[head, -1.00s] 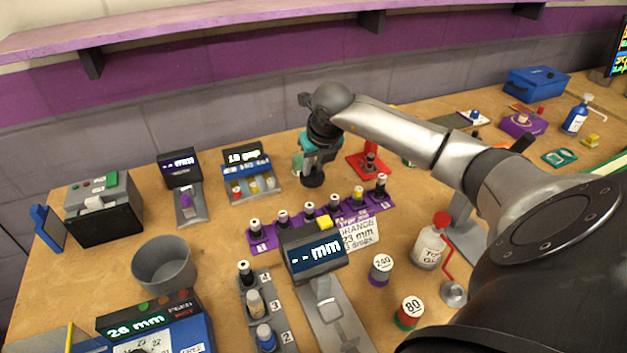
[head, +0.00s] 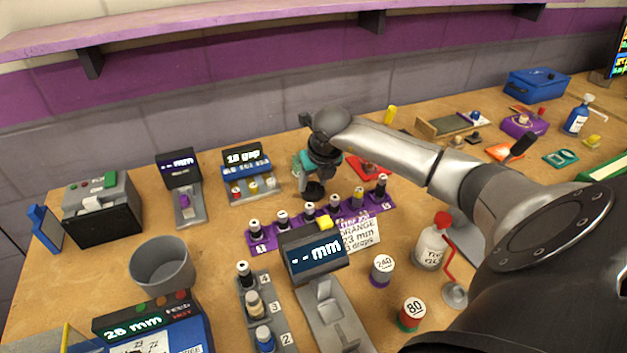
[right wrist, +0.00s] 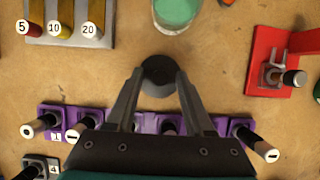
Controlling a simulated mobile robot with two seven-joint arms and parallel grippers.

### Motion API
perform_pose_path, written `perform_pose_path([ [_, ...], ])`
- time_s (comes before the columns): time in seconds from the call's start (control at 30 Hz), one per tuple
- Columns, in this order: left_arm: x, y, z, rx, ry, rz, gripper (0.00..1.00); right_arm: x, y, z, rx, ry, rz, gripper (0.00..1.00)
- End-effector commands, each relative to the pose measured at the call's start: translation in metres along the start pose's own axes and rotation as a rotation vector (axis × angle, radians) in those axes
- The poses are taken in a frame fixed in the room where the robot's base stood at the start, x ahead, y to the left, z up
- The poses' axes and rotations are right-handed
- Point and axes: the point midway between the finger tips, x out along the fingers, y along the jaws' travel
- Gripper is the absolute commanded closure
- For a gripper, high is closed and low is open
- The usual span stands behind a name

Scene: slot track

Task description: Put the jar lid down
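The jar lid (head: 314,190) is a dark round disc. In the right wrist view the lid (right wrist: 158,76) sits between the two fingertips of my right gripper (right wrist: 160,85), which flank it closely. In the head view my right gripper (head: 321,167) points down with the lid low, just behind the purple rack; I cannot tell whether it touches the table. An open jar with green contents (right wrist: 176,12) stands beyond the lid in the right wrist view, apart from it. In the head view the gripper partly hides that jar. My left gripper is not in view.
The purple rack (head: 262,238) with several dark bottles is close in front of the lid. Bare wood (right wrist: 222,60) lies between lid and red stand.

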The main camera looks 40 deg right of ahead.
Motion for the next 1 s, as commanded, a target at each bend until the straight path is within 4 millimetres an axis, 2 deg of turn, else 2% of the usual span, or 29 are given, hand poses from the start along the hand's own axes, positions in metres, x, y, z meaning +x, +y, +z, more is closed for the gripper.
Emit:
perform_pose_path([
  [0.23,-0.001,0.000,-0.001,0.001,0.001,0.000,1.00,-0.001,0.000,0.001,0.000,0.000,0.000,0.48],
  [0.37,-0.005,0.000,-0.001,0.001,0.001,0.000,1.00,-0.010,-0.001,0.002,-0.002,-0.002,-0.001,0.48],
  [0.8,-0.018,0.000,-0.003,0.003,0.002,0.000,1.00,-0.094,-0.001,0.002,-0.002,-0.002,-0.002,0.48],
  [1.0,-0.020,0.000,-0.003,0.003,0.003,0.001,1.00,-0.118,-0.001,0.002,-0.001,-0.001,-0.001,0.48],
])
